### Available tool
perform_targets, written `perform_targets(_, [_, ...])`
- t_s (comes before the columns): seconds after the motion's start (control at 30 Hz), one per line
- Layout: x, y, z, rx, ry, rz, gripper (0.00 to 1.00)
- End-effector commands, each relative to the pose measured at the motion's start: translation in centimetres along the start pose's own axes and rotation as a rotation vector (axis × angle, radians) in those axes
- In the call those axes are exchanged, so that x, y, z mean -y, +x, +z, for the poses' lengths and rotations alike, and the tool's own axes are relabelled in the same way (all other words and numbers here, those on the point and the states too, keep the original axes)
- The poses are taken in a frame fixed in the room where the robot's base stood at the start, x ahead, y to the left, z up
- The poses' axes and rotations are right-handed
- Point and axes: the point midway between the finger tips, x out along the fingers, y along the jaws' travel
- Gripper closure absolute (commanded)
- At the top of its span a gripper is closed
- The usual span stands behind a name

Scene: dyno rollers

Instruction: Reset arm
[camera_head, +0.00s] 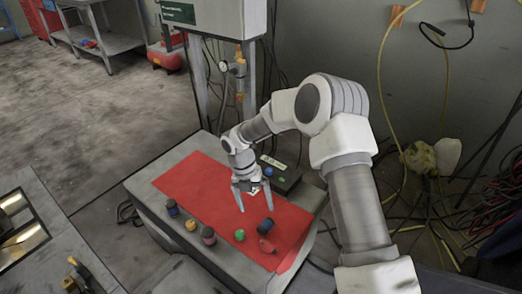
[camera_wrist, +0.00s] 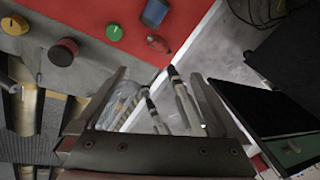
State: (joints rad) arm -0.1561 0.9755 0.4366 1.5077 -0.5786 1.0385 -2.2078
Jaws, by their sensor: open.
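My gripper (camera_head: 254,207) hangs over the red mat (camera_head: 180,182) in the head view, fingers pointing down and spread apart. It holds nothing that I can see. My arm reaches in from the right, bent at the elbow. In the wrist view, the gripper's dark frame fills the lower middle; a clear object and slim dark-and-white parts show between its sides, and I cannot tell what they are.
Cables hang at right. The mat's left part is clear.

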Motion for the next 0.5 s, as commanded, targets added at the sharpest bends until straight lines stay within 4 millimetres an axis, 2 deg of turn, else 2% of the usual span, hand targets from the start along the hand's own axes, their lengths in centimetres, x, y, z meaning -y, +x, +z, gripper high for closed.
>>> perform_targets(0.13, [0.2, -0.3, 0.0, 0.004, 0.012, 0.000, 0.00])
perform_targets(0.23, [1.0, -1.6, 0.1, 0.018, 0.070, 0.002, 0.00])
perform_targets(0.37, [3.1, -4.8, -0.1, 0.054, 0.231, 0.011, 0.00])
perform_targets(0.5, [6.2, -8.6, -0.9, 0.093, 0.463, 0.032, 0.00])
